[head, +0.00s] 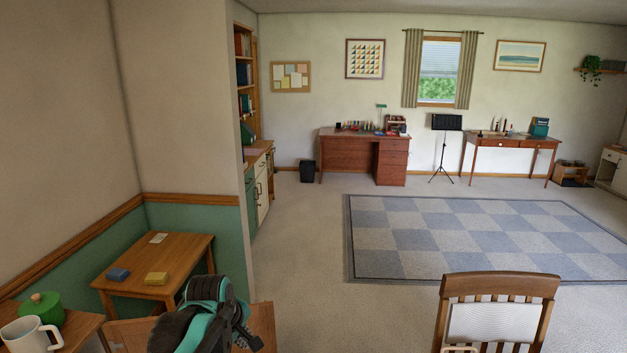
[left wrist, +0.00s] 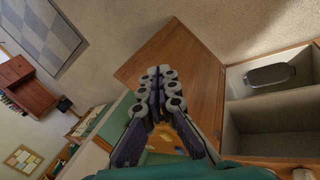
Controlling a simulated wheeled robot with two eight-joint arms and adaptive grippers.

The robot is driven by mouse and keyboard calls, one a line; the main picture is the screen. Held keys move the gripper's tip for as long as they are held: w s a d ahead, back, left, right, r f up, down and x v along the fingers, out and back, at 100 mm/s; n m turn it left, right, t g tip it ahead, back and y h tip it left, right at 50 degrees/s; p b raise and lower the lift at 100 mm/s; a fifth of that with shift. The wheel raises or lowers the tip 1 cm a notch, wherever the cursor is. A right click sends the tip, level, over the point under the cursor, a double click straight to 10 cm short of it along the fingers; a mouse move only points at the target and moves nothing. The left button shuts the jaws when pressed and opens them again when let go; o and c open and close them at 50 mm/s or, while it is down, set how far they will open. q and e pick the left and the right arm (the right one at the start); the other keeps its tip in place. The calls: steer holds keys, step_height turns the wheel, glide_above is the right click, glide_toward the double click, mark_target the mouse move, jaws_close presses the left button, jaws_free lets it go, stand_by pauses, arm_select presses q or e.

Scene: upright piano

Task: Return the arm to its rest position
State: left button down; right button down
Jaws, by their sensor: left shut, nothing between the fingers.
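My left arm shows at the bottom of the head view, folded in front of a wooden panel. My left gripper (head: 246,340) is at its right end, low in the picture and partly cut off by the frame edge. In the left wrist view, the left gripper (left wrist: 161,78) has its dark fingers together with nothing between them. Behind the fingers is a brown wooden panel (left wrist: 182,62), which looks like an open cabinet door. I cannot tell the gap between them. My right gripper is not in view.
An open cabinet (left wrist: 270,112) holds a grey container (left wrist: 269,75). A small table (head: 185,253) bears a blue block (head: 118,274) and a yellow block (head: 156,278). A white mug (head: 29,334) and green pot (head: 43,307) are at left. A chair (head: 500,285) stands right; the carpet between is clear.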

arm_select(q)
steer(key=s+a+f+m+t, duration=0.1)
steer(key=s+f+m, duration=0.1)
steer(key=s+m, duration=0.4)
steer(key=s+f+m+t, duration=0.1)
steer(key=s+m, duration=0.5)
steer(key=s, duration=0.8)
steer(key=shift+s+a+f+m+y, duration=0.15)
steer(key=shift+a+f+m+y, duration=0.25)
steer(key=shift+f, duration=0.3)
steer(key=shift+d, duration=0.1)
